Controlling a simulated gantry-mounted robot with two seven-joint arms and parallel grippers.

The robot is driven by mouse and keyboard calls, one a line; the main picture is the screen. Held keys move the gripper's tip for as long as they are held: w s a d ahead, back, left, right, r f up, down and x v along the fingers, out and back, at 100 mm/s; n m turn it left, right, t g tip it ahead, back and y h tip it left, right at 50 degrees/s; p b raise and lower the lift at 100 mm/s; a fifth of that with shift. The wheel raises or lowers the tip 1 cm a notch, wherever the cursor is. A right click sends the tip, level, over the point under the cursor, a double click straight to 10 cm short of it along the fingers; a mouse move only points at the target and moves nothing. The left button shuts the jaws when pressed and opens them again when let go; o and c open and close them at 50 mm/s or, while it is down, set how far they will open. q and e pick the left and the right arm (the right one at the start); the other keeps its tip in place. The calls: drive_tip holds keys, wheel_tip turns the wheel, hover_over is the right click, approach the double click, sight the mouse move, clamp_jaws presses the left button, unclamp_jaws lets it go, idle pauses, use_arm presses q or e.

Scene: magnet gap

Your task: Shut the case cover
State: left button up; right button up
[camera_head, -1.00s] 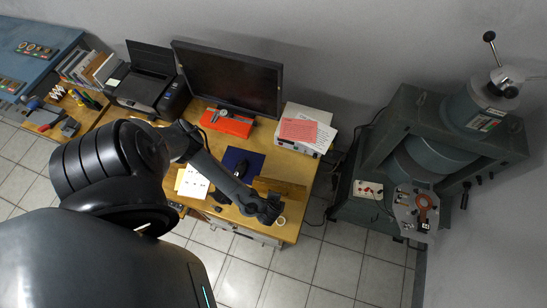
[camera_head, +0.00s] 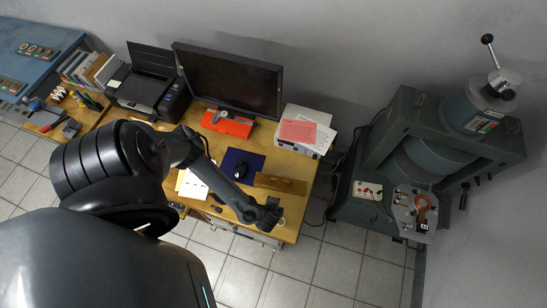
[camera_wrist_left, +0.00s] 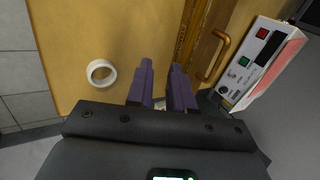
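The wooden case (camera_head: 280,184) lies on the right part of the desk, in front of the white instrument box. In the left wrist view, its wooden panel with a curved brown handle (camera_wrist_left: 213,55) shows at upper right, beside a dark strip. I cannot tell how far the cover is open. My left gripper (camera_head: 268,213) is just in front of the case, near the desk's front edge. In the left wrist view its two purple fingers (camera_wrist_left: 161,78) are apart, with nothing seen between them. My right gripper is out of view.
A white tape ring (camera_wrist_left: 101,72) lies beside my left gripper. The white instrument box (camera_head: 306,131) with a red sheet stands behind the case. A mouse (camera_head: 241,170) on a blue pad, papers and a monitor (camera_head: 228,78) are to the left. A large grey machine (camera_head: 425,150) stands right.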

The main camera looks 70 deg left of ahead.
use_arm(q)
drive_tip(key=p+v, duration=0.1)
drive_tip(key=v, duration=0.9)
drive_tip(key=shift+d+r, duration=0.2)
drive_tip(key=shift+r, duration=0.1)
drive_tip(key=shift+s, duration=0.1)
